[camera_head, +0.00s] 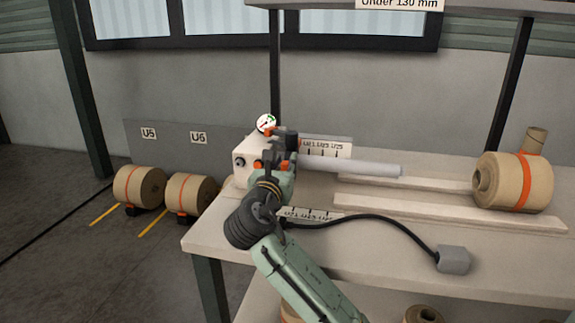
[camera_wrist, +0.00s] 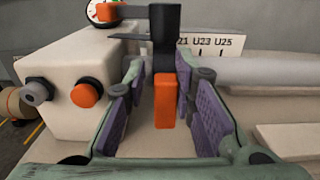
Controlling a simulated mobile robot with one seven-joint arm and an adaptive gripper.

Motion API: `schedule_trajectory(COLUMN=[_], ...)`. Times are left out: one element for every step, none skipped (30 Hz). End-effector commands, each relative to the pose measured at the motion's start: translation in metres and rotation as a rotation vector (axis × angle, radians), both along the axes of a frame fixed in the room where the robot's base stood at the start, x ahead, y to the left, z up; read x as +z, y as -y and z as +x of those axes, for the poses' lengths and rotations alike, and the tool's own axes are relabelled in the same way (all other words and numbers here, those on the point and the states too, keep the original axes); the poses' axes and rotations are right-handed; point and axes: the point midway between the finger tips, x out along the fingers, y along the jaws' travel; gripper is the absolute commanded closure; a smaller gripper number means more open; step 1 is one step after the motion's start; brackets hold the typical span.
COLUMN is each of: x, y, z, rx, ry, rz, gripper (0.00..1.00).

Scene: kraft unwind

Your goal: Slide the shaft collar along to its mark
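The shaft collar (camera_wrist: 165,30) shows in the wrist view as a dark upright piece with an orange tab (camera_wrist: 166,100) below it. It stands at the left end of the pale grey shaft (camera_wrist: 265,72), close beside the white housing (camera_wrist: 70,65). My gripper (camera_wrist: 162,85) has its purple-padded fingers apart, one on each side of the tab, with gaps showing. In the head view my gripper (camera_head: 277,160) is at the housing end of the shaft (camera_head: 360,167) and partly hides the collar. A marked plate (camera_wrist: 208,45) reading U21, U23, U25 stands behind the shaft.
The housing has a dial gauge (camera_head: 266,123) on top and an orange button (camera_wrist: 86,94). A second marked plate (camera_head: 310,214) lies in front. A black cable runs to a grey box (camera_head: 453,260). A kraft roll (camera_head: 520,182) sits at the bench's right.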

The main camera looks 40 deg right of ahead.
Motion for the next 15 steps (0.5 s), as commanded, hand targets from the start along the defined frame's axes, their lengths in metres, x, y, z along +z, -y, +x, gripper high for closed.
schedule_trajectory(x=[-0.0002, -0.0002, -0.0002, -0.0003, -0.0003, -0.0003, -0.0003, -0.0003, -0.0004, -0.0003, -0.0004, -0.0004, -0.0004, -0.0004, -0.0004], y=[-0.0016, -0.0015, -0.0012, -0.0011, -0.0009, -0.0006, -0.0005, -0.0003, -0.0002, 0.0000, 0.0001, 0.0002, 0.0003, 0.0001, -0.0006], z=[0.0011, 0.0010, 0.0008, 0.0007, 0.0004, 0.0003, 0.0001, 0.0000, -0.0001, -0.0003, -0.0003, -0.0004, -0.0005, -0.0007, -0.0014], rx=[0.004, 0.004, 0.003, 0.003, 0.002, 0.001, 0.001, 0.000, 0.000, 0.000, -0.001, -0.001, -0.001, -0.001, -0.002], ry=[-0.001, -0.001, -0.001, -0.001, -0.001, -0.001, -0.001, -0.001, -0.001, -0.001, -0.001, -0.001, -0.001, -0.001, -0.001], rz=[-0.001, -0.001, -0.001, -0.001, 0.000, 0.000, 0.000, 0.000, 0.000, 0.000, 0.000, 0.000, 0.000, 0.000, 0.000], gripper=[0.74, 0.72, 0.69, 0.67, 0.65, 0.63, 0.63, 0.63, 0.63, 0.63, 0.63, 0.63, 0.63, 0.63, 0.63])
